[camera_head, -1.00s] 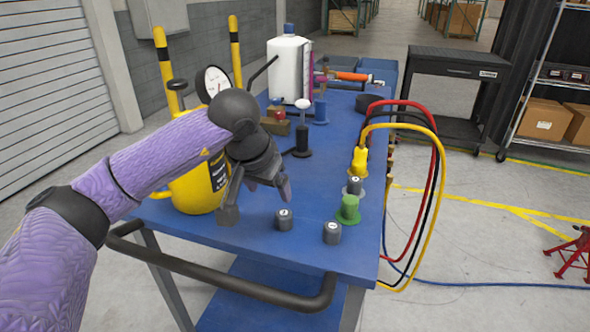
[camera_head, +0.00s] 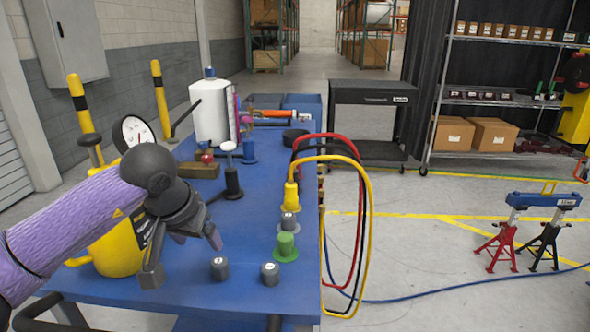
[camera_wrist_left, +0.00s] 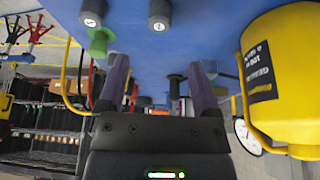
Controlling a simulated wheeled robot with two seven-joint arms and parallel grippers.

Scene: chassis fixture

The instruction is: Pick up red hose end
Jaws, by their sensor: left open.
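The red hose (camera_head: 362,190) arcs up from the right side of the blue table (camera_head: 190,290) and hangs over its edge beside a black and a yellow hose. Its upper end runs behind the other hoses, and I cannot make out its tip. The yellow hose (camera_head: 371,215) leads to a yellow fitting (camera_head: 291,196) on the table. My left gripper (camera_head: 182,252) is open and empty over the near left part of the table, apart from the hoses. Its two fingers also show in the left wrist view (camera_wrist_left: 160,90). My right gripper is not in view.
Two grey knobs (camera_head: 219,268) (camera_head: 270,273), a green fitting (camera_head: 286,247) and a black post (camera_head: 232,183) stand near the gripper. A yellow tank (camera_head: 115,245) with a gauge is close at left. A white jug (camera_head: 210,112) stands farther back. Jack stands (camera_head: 500,245) are right.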

